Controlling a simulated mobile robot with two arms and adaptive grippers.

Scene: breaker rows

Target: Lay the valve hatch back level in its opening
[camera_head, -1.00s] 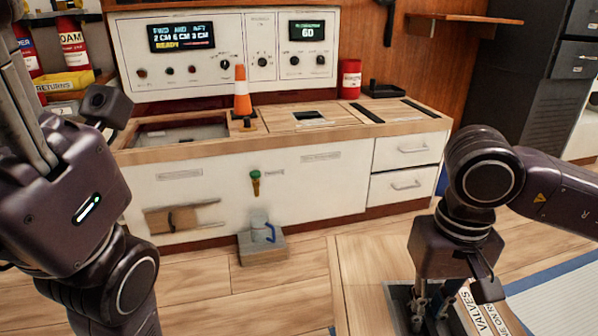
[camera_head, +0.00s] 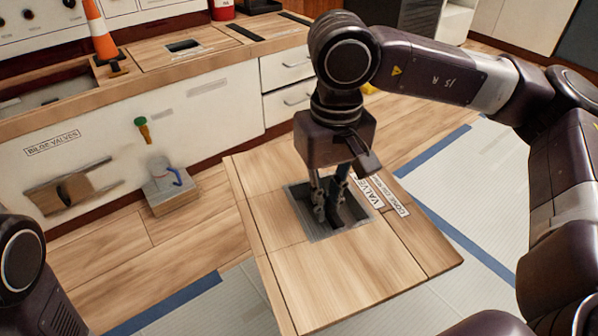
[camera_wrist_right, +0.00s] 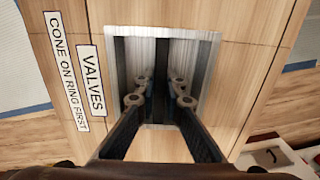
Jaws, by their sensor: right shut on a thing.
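The valve hatch (camera_head: 285,273) is a wood-plank panel with a square metal-lined recess and white labels, one reading VALVES (camera_head: 375,193). Its near edge stands out against the floor covering; I cannot tell exactly how level it is. My right gripper (camera_head: 328,212) reaches down into the recess and is shut on a handle there, which the fingers largely hide. In the right wrist view both fingers (camera_wrist_right: 160,100) sit inside the recess, around a dark bar at its middle. The opening is not visible; the hatch may cover it. My left gripper is out of view.
A white cabinet (camera_head: 225,105) with drawers stands behind the hatch. An orange cone (camera_head: 103,42) is on its wooden top. A grey block (camera_head: 170,190) sits on the floor by the cabinet. Blue-taped pale sheeting (camera_head: 470,185) lies right of the hatch.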

